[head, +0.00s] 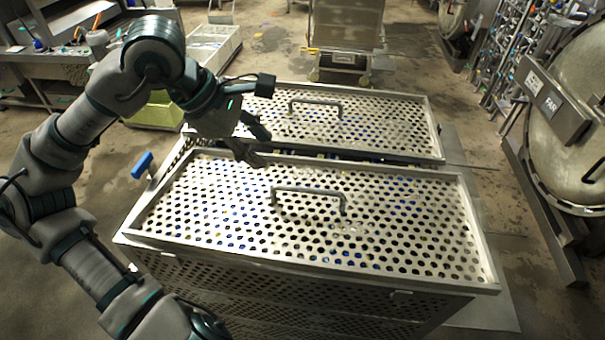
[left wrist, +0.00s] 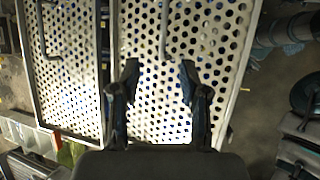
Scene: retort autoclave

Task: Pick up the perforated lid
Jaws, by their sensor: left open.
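The near perforated lid (head: 400,215) is a pale metal sheet with rows of round holes, lying on a perforated basket (head: 290,305). A grey bar handle (head: 308,192) stands up from its middle. A second perforated lid (head: 385,120) with a similar handle (head: 315,103) lies behind it. My left gripper (head: 260,149) is open and empty over the near lid's back left part, apart from the handle. In the left wrist view, the open fingers (left wrist: 160,70) point at the near lid (left wrist: 215,50), with its handle (left wrist: 165,30) ahead, between their lines. My right gripper is not in view.
A blue-gripped lever (head: 142,165) stands at the near basket's left corner. A round vessel door (head: 575,110) stands at the right. A wheeled cart (head: 345,30) is at the back, and a yellow-green bin (head: 155,112) at the left. Floor shows around the baskets.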

